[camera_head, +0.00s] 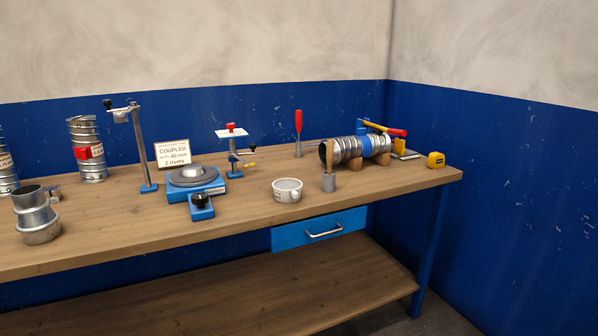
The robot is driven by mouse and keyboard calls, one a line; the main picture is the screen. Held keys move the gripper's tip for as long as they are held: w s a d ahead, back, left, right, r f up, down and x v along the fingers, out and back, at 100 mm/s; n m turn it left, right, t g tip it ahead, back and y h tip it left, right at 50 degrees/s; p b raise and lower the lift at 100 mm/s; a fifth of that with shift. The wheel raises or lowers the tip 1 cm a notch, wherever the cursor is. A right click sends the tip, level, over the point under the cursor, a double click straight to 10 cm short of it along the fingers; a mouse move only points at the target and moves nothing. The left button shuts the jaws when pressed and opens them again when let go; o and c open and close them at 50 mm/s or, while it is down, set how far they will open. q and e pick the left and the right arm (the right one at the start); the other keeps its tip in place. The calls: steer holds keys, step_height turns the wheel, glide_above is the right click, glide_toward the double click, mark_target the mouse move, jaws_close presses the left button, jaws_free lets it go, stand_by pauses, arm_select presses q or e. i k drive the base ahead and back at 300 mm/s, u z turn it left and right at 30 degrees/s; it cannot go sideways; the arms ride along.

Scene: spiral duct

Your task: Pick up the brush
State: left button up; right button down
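What looks like the brush (330,157) stands upright with its light wooden handle up. Its lower end is hidden in a small grey cylindrical holder (328,183) near the front of the workbench (240,213), right of the middle. The handle stands in front of the left end of a ribbed metal duct (350,149). Neither of my grippers shows in the head view.
A blue turntable device (195,181), a sign (173,154) and a metal duct fitting (37,217) stand further left. A yellow tape measure (435,160) lies at the right end. Bare wood lies in front.

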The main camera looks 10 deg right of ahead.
mark_target(330, 147)
steer(key=z, duration=0.75)
steer(key=i, duration=0.7)
steer(key=z, duration=0.65)
